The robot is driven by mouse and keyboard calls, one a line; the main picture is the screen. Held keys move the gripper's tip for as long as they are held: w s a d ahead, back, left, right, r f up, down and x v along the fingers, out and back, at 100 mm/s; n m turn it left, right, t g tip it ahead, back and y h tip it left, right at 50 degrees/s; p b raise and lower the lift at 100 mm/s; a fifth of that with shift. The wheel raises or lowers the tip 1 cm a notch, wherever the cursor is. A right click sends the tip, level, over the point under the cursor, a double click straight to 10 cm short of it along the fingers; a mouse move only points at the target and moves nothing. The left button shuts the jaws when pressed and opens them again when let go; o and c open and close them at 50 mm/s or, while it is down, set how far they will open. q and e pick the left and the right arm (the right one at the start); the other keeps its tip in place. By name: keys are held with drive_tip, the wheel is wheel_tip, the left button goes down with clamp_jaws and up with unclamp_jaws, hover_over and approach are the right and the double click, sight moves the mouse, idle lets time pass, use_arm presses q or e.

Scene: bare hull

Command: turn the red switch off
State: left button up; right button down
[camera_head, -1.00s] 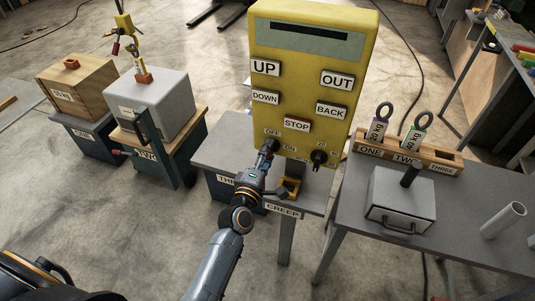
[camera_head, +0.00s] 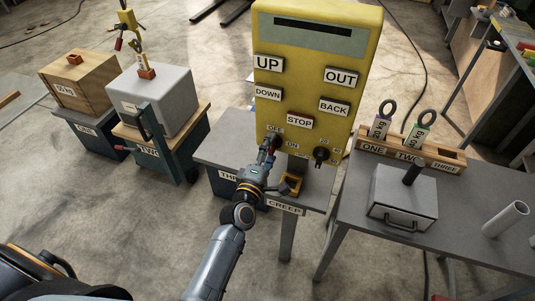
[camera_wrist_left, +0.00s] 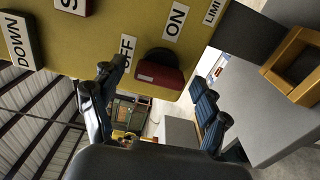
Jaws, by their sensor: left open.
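The red switch (camera_wrist_left: 160,75) sits on the yellow control panel (camera_wrist_left: 120,25), between the OFF label (camera_wrist_left: 124,50) and the ON label (camera_wrist_left: 175,20) in the left wrist view. I cannot tell for sure which position it is set to. My left gripper (camera_wrist_left: 157,80) is open, with one finger on the OFF side and the other beyond the red switch. I cannot tell if either finger touches it. In the head view my left gripper (camera_head: 267,149) is at the panel's lower edge and mostly hides the switch. My right gripper is not in view.
A black knob (camera_head: 321,154) is on the panel right of my gripper. Below are a grey table (camera_head: 225,150) and a small yellow object (camera_head: 291,184). A grey box (camera_head: 403,198) and weight rack (camera_head: 440,160) stand at right. A wooden crate (camera_head: 78,82) is at left.

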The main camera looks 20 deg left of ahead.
use_arm(q)
drive_tip(key=s, duration=1.2)
drive_tip(key=shift+a, duration=0.2)
drive_tip(key=s+d+f+m+g+b, duration=0.1)
drive_tip(key=s+f+m+g, duration=0.2)
drive_tip(key=f, duration=0.8)
drive_tip(key=s+d+f+m+g+h+b, duration=0.1)
drive_tip(key=s+f+m+g, duration=0.2)
drive_tip(key=f, duration=0.8)
drive_tip(key=s+d+f+m+g+b, duration=0.1)
drive_tip(key=s+f+m+g+b, duration=0.2)
drive_tip(key=f, duration=0.8)
drive_tip(key=s+a+f+m+g, duration=0.2)
drive_tip(key=s+a+f+m, duration=0.1)
drive_tip(key=s+f, duration=0.5)
drive_tip(key=s+a+f+m+g+y+b, duration=0.1)
drive_tip(key=s+a+f+m+g, duration=0.2)
drive_tip(key=s+f, duration=0.5)
drive_tip(key=s+a+f+m+g+b, duration=0.1)
drive_tip(key=s+a+f+m+g, duration=0.2)
drive_tip(key=s, duration=1)
wheel_tip(320, 180, down, 5)
drive_tip(key=shift+s+r+m+y, duration=0.1)
drive_tip(key=shift+s+m+y, duration=0.15)
drive_tip(key=shift+m, duration=0.85)
